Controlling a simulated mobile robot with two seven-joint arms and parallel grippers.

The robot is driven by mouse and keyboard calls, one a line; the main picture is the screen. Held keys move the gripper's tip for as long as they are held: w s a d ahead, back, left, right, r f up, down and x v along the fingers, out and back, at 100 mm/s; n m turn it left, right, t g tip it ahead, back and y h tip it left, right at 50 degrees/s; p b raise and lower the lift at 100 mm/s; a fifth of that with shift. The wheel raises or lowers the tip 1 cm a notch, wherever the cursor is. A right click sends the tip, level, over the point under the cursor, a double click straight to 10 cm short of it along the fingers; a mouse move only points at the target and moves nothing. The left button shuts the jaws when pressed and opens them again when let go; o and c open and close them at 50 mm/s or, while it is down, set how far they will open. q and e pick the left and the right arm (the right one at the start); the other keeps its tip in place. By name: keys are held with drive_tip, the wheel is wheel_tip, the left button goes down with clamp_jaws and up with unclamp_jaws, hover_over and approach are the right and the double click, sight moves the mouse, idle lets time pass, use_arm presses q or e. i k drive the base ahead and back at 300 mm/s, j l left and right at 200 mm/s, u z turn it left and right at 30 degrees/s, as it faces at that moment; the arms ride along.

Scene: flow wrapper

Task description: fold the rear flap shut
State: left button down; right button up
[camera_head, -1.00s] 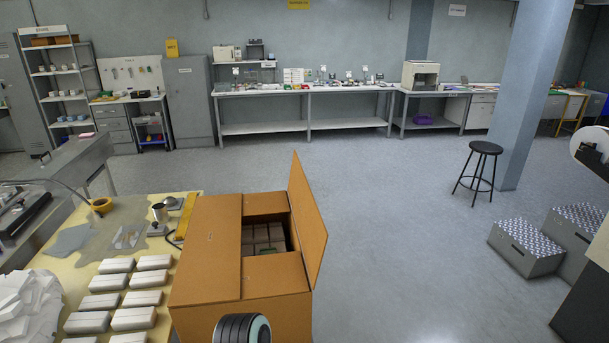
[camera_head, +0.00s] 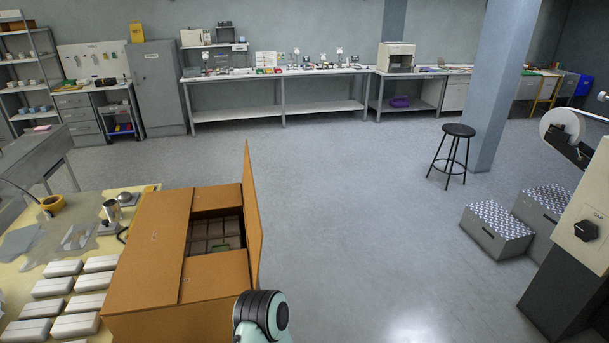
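A brown cardboard box (camera_head: 120,322) stands at the right end of the yellow table. Its wide left flap (camera_head: 150,240) lies folded over the left part of the opening. The right flap (camera_head: 252,215) stands upright. Shorter flaps at the far end (camera_head: 216,197) and the near end (camera_head: 214,277) lie folded inward. Packed grey-brown items (camera_head: 212,232) show in the gap between them. Part of one of my arms shows at the bottom edge, close to the box's near right corner. Neither gripper is in view.
White wrapped packs (camera_head: 60,287) lie in rows on the yellow table (camera_head: 140,190), left of the box. Open floor (camera_head: 350,240) lies to the right. A black stool (camera_head: 457,131), grey steps (camera_head: 495,233) and a machine (camera_head: 585,230) stand farther right.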

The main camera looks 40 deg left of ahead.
sight(253, 222)
drive_tip(key=i+l+u, duration=0.1)
drive_tip(key=i, duration=0.35)
drive_tip(key=i+l+u, duration=0.1)
drive_tip(key=i+l, duration=0.2)
drive_tip(key=i+l+u, duration=0.1)
drive_tip(key=i+l, duration=0.2)
drive_tip(key=i, duration=0.2)
drive_tip(key=i+u, duration=0.2)
drive_tip(key=u, duration=0.2)
drive_tip(key=i+u, duration=0.2)
drive_tip(key=u, duration=0.2)
drive_tip(key=i+u, duration=0.15)
drive_tip(key=u, duration=0.25)
drive_tip(key=i+l+u, duration=0.15)
drive_tip(key=u, duration=0.2)
